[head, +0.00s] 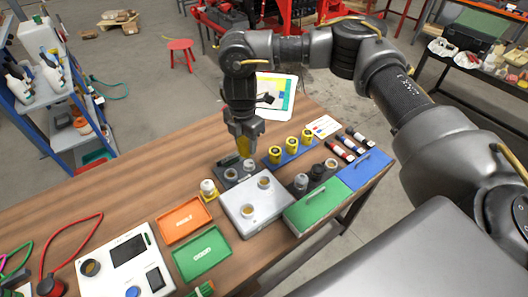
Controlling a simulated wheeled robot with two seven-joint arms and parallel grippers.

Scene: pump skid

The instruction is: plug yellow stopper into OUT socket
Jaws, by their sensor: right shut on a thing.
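My right gripper (245,136) comes down from above and is shut on a yellow stopper (244,147). The stopper points down just above a dark grey block (219,177) with round sockets, behind a light grey box (246,221). The box has round metal sockets (264,182) on its top. I cannot read an OUT label, and I cannot tell whether the stopper touches the block. My left gripper is not in view.
A white-capped piece on a yellow base (208,188) stands left of the box. An orange tray (181,220), a green tray (201,254) and a white meter (127,262) lie left. Green (316,206) and blue (366,169) boxes sit right. The table's back left is bare.

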